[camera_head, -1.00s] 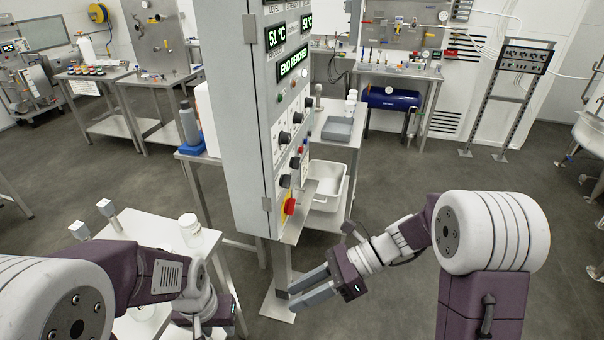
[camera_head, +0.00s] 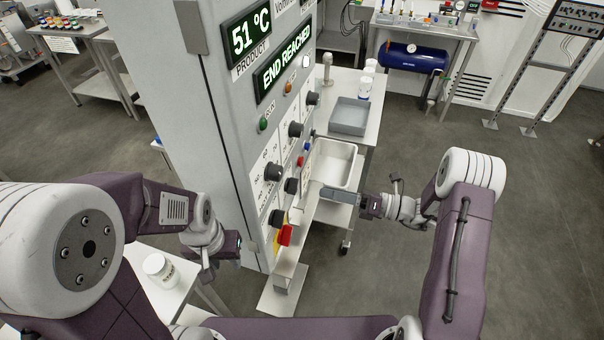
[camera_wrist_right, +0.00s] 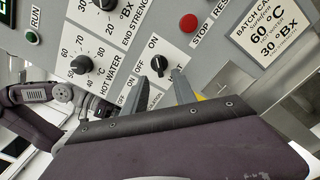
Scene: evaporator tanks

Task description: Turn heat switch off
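The grey control panel (camera_head: 225,150) stands in the middle of the head view, with several black knobs, small buttons and a red rotary switch (camera_head: 285,235) on yellow near its bottom. In the right wrist view a black switch knob (camera_wrist_right: 160,65) has ON printed above it; other legends near it are partly hidden, so I cannot read which switch it is. My right gripper (camera_head: 325,191) points left at the panel; in the wrist view its fingers (camera_wrist_right: 160,93) are open, just below the knob, apparently empty.
The hot water knob (camera_wrist_right: 80,65) and a red stop button (camera_wrist_right: 189,23) lie near the switch. A white jar (camera_head: 158,268) stands at lower left.

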